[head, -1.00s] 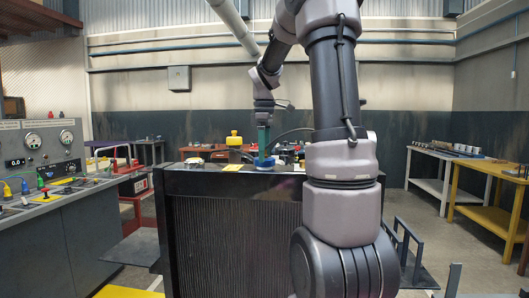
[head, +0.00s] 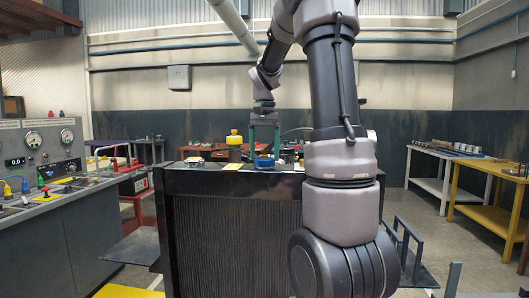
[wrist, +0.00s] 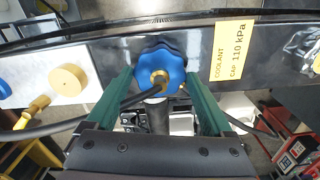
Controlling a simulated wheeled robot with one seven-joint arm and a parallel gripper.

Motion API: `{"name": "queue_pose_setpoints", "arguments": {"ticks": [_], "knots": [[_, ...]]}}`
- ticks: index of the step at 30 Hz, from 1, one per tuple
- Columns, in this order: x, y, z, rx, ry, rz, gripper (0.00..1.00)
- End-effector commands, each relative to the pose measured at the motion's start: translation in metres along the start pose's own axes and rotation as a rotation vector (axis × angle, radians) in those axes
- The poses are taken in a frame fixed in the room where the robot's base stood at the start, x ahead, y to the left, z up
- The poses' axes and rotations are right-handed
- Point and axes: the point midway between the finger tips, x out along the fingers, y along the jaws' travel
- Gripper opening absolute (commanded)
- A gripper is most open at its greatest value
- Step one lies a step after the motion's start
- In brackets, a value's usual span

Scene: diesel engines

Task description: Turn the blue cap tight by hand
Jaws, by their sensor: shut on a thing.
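The blue cap (head: 264,163) sits on the top of the black radiator (head: 232,183) in the head view. It also shows in the wrist view (wrist: 160,58), lobed, with a brass-coloured centre. My gripper (head: 264,150) points down from above. Its two green fingers stand on opposite sides of the cap, and in the wrist view (wrist: 158,78) they are shut on it. A dark hose or cable crosses in front of the cap's near edge there. A yellow label (wrist: 232,50) beside the cap reads "COOLANT CAP 110 kPa". The cap's underside and seat are hidden.
A yellow round part (wrist: 68,84) is left of the cap in the wrist view, and a metal fitting (wrist: 313,55) is at the right edge. A gauge console (head: 45,160) stands at left. Workbenches (head: 480,180) stand at right, with open floor before them.

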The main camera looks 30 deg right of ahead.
Motion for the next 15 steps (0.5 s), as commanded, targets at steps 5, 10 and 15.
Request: {"name": "queue_pose_setpoints", "arguments": {"ticks": [5, 10, 15], "knots": [[0.0033, 0.0002, 0.0015, 0.118, -0.007, 0.005, 0.0], [0.0036, 0.0004, 0.0016, 0.144, -0.008, 0.005, 0.0], [0.0038, 0.0005, 0.0017, 0.142, -0.009, 0.006, 0.9]]}}
